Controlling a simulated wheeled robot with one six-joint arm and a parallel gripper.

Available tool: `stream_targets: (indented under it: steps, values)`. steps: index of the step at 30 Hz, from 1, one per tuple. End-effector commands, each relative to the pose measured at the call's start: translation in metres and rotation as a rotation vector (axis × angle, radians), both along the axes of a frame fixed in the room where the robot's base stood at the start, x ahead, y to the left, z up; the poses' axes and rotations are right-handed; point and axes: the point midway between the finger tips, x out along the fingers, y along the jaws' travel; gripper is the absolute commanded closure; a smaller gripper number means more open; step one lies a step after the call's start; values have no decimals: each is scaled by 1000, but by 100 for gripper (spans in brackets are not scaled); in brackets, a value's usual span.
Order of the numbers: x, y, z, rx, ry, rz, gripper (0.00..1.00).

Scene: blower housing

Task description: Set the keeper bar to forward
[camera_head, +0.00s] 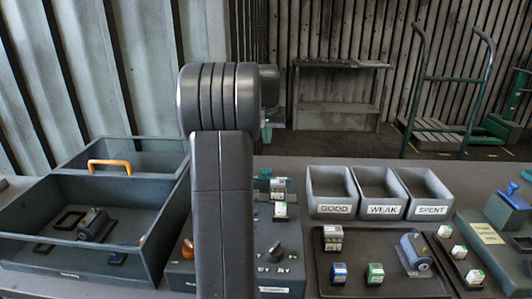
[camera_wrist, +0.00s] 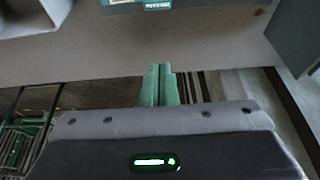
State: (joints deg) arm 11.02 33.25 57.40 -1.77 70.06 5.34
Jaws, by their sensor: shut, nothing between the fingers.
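My gripper (camera_wrist: 162,84) shows in the wrist view as two green fingers pressed together with nothing between them. It points over the front edge of the grey bench, apart from anything on it. In the head view my arm stands upright in the middle and hides most of the gripper. I cannot pick out the keeper bar for certain in either view. An open dark grey housing (camera_head: 150,252) on the left holds a small grey motor-like part (camera_head: 93,225). An orange handle (camera_head: 110,162) stands at its back. A panel with a dark knob (camera_head: 274,251) is partly hidden behind my arm.
Three bins marked GOOD (camera_head: 331,210), WEAK (camera_head: 382,210) and SPENT (camera_head: 431,210) stand at the right. A dark tray (camera_head: 345,285) before them holds small blocks and a grey part (camera_head: 415,255). A blue-handled device (camera_head: 508,208) stands far right.

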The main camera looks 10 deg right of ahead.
Motion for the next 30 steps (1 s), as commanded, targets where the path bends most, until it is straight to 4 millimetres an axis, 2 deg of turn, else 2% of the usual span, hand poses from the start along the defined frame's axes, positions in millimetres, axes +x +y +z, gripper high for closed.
stream_targets:
  steps: [14, 22, 30]
  values:
    - [29, -8, -91, 1, 5, 0, 100]
    - [-1, 0, -89, 1, 2, 0, 100]
    - [-9, 3, -89, 0, 1, 0, 100]
